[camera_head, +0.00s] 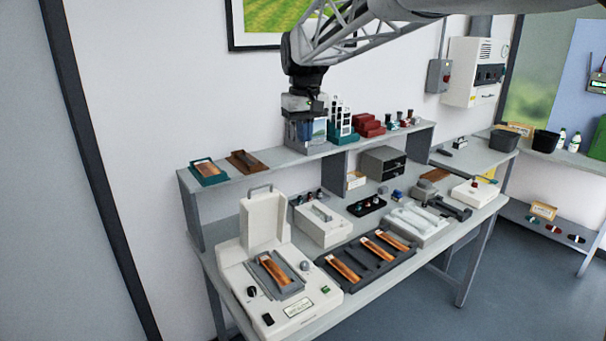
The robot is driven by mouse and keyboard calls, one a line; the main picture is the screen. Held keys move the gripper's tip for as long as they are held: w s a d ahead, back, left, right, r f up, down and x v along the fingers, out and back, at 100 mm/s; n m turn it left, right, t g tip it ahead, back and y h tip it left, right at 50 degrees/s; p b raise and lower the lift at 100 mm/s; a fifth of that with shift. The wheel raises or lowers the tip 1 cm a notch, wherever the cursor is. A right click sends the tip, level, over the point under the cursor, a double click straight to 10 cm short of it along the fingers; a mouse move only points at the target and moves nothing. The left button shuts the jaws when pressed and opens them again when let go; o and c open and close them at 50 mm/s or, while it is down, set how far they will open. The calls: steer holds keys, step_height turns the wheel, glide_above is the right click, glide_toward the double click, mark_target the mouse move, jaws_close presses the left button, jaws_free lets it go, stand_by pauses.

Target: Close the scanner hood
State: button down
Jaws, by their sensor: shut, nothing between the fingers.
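The scanner (238,283) is a white machine at the left front of the bench. Its hood (263,222) is a white panel standing upright at the back, open, with a grey handle (261,190) on its top edge. A dark film holder with an orange-brown strip (273,271) lies on the scanner bed in front of the hood. My gripper (306,140) hangs pointing down above and behind the hood, to its right, in front of the shelf items. It is shut and empty, apart from the hood; the fingertips are small and hard to make out.
A dark tray (352,277) with several orange strips lies right of the scanner. A white box with a handle (322,224) stands behind it. The raised shelf (270,158) carries trays, red boxes and bottles. The air above the scanner bed is clear.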

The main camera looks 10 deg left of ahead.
steer(key=w+a+n, duration=0.1)
steer(key=w+a, duration=0.2)
steer(key=a, duration=0.4)
steer(key=w+a+f+n, duration=0.1)
steer(key=w+a, duration=0.2)
steer(key=a, duration=0.5)
steer(key=shift+w+a+f+g, duration=0.15)
steer(key=shift+w+g, duration=0.05)
steer(key=shift+g, duration=0.1)
glide_above(261, 193)
steer(key=f, duration=1.1)
steer(key=shift+w+a+f, duration=0.35)
steer(key=shift+w+f, duration=0.05)
steer(key=shift+s+d+f, duration=0.3)
steer(key=shift+s+f, duration=0.05)
steer(key=shift+f, duration=0.1)
